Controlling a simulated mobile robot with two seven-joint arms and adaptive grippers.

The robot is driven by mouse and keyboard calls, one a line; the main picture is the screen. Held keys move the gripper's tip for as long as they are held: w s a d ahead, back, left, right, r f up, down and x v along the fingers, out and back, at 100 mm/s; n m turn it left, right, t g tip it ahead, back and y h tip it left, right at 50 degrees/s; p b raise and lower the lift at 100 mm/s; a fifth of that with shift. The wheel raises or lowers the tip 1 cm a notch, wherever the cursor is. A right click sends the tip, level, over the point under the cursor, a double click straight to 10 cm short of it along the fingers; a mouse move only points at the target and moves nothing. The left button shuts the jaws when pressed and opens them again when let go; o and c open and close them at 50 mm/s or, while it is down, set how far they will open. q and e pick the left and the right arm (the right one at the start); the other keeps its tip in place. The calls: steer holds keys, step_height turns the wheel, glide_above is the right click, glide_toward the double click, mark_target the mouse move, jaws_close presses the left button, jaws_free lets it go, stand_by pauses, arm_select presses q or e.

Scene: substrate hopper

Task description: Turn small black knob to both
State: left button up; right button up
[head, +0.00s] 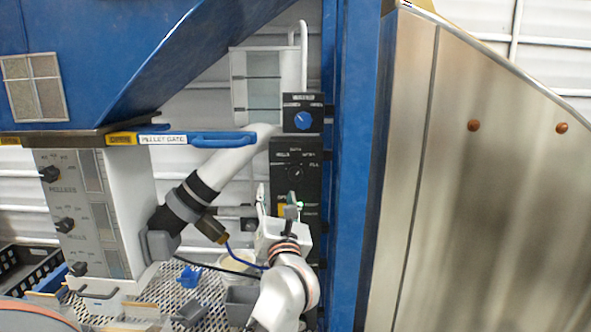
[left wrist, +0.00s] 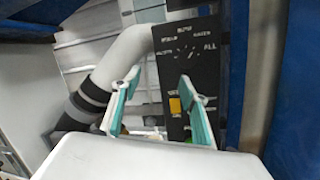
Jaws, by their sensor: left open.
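A dark control panel (head: 284,160) stands at the centre of the head view. A small black knob (head: 295,172) sits on it inside a ring of small labels; its exact setting is too small to read. The panel also shows in the left wrist view (left wrist: 165,70), with a dial (left wrist: 185,53) and a lower group of labels beside a yellow tag (left wrist: 174,105). My left gripper (head: 278,198) is open and empty in front of the panel's lower part, below the knob. Its teal-lined fingers (left wrist: 158,98) partly hide that area. My right gripper is not in view.
A blue knob (head: 303,120) sits on a box above the panel. A thick white pipe (head: 225,165) passes left of it. A blue post (head: 348,200) and steel wall (head: 470,220) stand to the right.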

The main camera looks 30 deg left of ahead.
mark_target(295, 176)
arm_select(q)
steer(key=w+n+h, duration=0.1)
steer(key=w, duration=0.2)
steer(key=w+a+r+n+h+p, duration=0.1)
steer(key=w, duration=0.2)
steer(key=w+r+h+p, duration=0.1)
steer(key=w+h, duration=0.1)
steer(key=w, duration=0.2)
steer(key=shift+w+a+r+n, duration=0.1)
steer(key=shift+a+r+n, duration=0.1)
steer(key=shift+n, duration=0.2)
steer(key=c, duration=1.1)
